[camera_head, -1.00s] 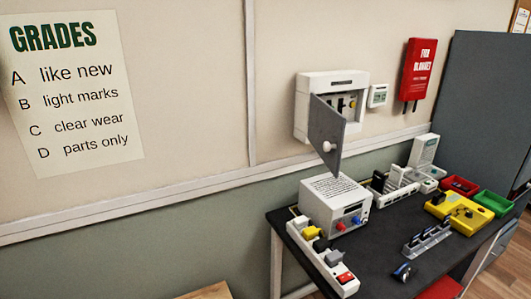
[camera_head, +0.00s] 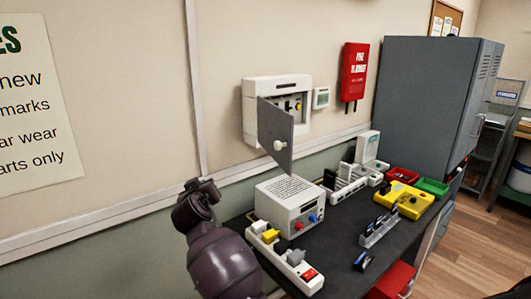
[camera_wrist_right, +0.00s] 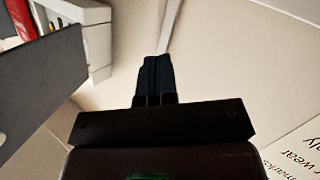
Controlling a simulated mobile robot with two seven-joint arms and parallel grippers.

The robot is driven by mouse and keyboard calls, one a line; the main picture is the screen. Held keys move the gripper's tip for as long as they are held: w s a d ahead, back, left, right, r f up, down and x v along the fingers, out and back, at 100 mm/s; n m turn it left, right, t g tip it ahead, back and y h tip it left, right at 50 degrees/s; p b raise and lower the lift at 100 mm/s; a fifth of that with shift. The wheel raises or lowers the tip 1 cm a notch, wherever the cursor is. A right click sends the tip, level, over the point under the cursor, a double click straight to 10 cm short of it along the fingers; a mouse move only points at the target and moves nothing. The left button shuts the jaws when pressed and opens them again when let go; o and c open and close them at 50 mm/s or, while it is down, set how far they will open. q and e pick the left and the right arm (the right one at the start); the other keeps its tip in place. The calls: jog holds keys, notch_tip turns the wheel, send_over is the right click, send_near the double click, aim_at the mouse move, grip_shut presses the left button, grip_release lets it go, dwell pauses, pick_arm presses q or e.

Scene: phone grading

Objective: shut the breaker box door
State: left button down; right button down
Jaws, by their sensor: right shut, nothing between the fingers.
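The white breaker box (camera_head: 252,110) hangs on the wall in the head view. Its grey door (camera_head: 274,138) stands open, swung outward, with a round white knob (camera_head: 280,145). Switches show inside the box. In the right wrist view the grey door (camera_wrist_right: 38,90) is at left and the white box (camera_wrist_right: 75,14) at upper left. My right gripper (camera_wrist_right: 156,60) is shut and empty, apart from the door. A dark part of my arm (camera_head: 222,258) rises at lower left of the head view, left of the box; no fingers are clear there. My left gripper is not seen.
A dark table (camera_head: 335,240) below the box holds a white power unit (camera_head: 287,200), a power strip (camera_head: 290,262), a yellow tray (camera_head: 402,200) and red and green bins. A red fire blanket case (camera_head: 354,70) and a grey cabinet (camera_head: 425,100) are to the right.

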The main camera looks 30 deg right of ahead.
notch_tip(320, 180, up, 5)
jog(key=w+m+g+h, duration=0.1)
jog(key=m+g+h, duration=0.1)
jog(key=m+h, duration=0.15)
jog(key=s+r+m+g+h+b, duration=0.1)
jog(key=s+r+m+g+h, duration=0.3)
jog(key=r+m+g+h, duration=0.4)
jog(key=m+g+p, duration=0.4)
jog(key=m+g, duration=0.4)
send_near(276, 147)
jog(key=shift+y, duration=0.45)
jog(key=x, duration=0.7)
jog(key=shift+w+r, duration=0.15)
jog(key=shift+r, duration=0.2)
jog(key=shift+d, duration=0.3)
